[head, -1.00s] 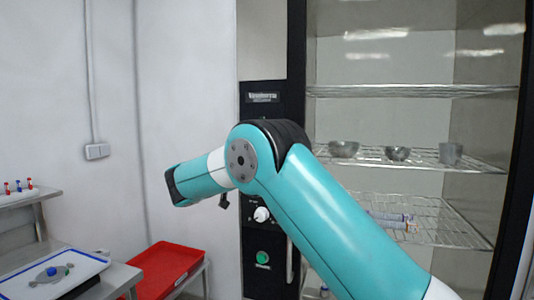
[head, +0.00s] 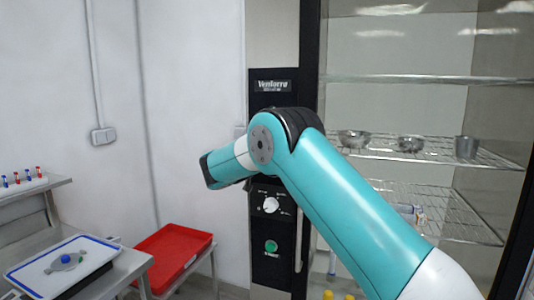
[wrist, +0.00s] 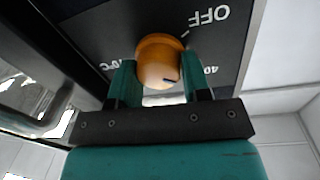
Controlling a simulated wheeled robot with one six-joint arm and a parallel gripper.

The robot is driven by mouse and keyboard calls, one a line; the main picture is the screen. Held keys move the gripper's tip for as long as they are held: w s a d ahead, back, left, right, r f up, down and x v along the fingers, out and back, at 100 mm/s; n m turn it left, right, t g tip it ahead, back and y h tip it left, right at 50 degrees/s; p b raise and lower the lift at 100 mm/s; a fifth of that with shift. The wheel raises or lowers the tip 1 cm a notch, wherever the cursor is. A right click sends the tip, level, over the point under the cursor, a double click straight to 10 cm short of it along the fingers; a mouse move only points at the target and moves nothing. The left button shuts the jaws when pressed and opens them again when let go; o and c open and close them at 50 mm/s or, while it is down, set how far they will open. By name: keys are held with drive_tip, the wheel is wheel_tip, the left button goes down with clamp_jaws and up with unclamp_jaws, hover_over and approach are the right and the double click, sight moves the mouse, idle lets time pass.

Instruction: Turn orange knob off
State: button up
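The orange knob (wrist: 158,60) sits on a dark panel (wrist: 215,45) in the wrist view, with the word OFF up and right of it. A dark line on its face points to the right, toward a mark that reads about 40, not toward OFF. My gripper (wrist: 160,75) has one finger on each side of the knob, close against it, and looks shut on it. Exact contact is hard to see. In the head view my arm hides the knob and my fingertips.
In the head view a white knob (head: 271,205) and a green button (head: 271,246) sit lower on the dark panel. A glass-fronted cabinet with wire shelves (head: 440,150) and metal cups is at the right. A red tray (head: 173,250) and a steel bench stand at the left.

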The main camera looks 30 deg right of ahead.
idle(0.4)
drive_tip(key=shift+f+n+t+b, duration=0.1)
drive_tip(key=shift+n+t+b, duration=0.3)
drive_tip(key=shift+n, duration=3.2)
drive_tip(key=shift+f+n+t+b, duration=0.1)
drive_tip(key=shift+n+b, duration=0.55)
drive_tip(key=shift+n, duration=2.95)
drive_tip(key=o, duration=0.9)
drive_tip(key=shift+a, duration=0.15)
